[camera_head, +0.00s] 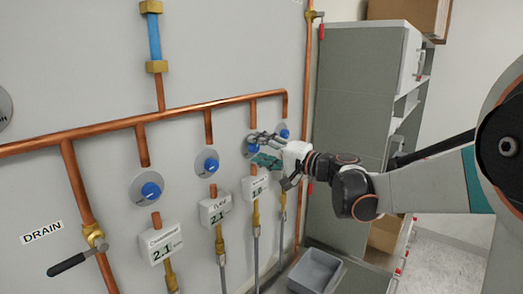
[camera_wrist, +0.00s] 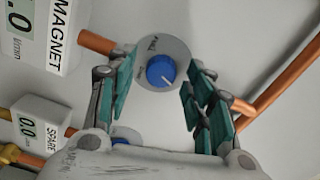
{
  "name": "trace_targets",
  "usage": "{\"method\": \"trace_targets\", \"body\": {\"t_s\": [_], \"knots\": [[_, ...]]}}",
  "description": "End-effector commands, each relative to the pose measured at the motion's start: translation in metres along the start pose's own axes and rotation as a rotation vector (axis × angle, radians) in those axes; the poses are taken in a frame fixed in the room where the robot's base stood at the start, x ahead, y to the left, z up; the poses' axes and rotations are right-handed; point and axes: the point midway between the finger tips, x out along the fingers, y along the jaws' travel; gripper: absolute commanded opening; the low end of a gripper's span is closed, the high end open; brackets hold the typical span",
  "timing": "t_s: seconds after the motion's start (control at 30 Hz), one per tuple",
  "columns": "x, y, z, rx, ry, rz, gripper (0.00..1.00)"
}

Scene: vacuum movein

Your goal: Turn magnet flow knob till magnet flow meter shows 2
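My gripper (camera_head: 262,148) is at the wall, in front of the third blue knob (camera_head: 252,148) from the left. In the wrist view my gripper (camera_wrist: 158,75) is open, its teal fingers on either side of the magnet flow knob (camera_wrist: 161,70), a blue dial with a white mark on a grey disc. I see no clear contact with the knob. The magnet flow meter (camera_head: 256,189) seems to read 1.0 in the head view. In the wrist view the meter (camera_wrist: 20,22) is cut off and only ".0" shows beside the MAGNET label (camera_wrist: 60,30).
The spare meter (camera_wrist: 42,125) reads 0.0; its knob (camera_wrist: 120,138) is partly hidden behind my gripper. Two more blue knobs (camera_head: 152,190) (camera_head: 211,165) lie left, with meters (camera_head: 162,243) (camera_head: 215,209) reading 2.1. Copper pipes (camera_head: 190,108), a grey cabinet (camera_head: 350,100) and a grey bin (camera_head: 316,272) are near.

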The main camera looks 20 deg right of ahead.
Motion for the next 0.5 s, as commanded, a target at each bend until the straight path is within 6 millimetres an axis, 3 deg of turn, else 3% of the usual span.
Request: {"method": "trace_targets", "body": {"t_s": [0.27,0.5], "knots": [[-0.005,0.0,-0.001,0.001,0.002,0.0,0.48],[-0.045,0.0,-0.002,0.001,0.005,0.0,0.48]]}}
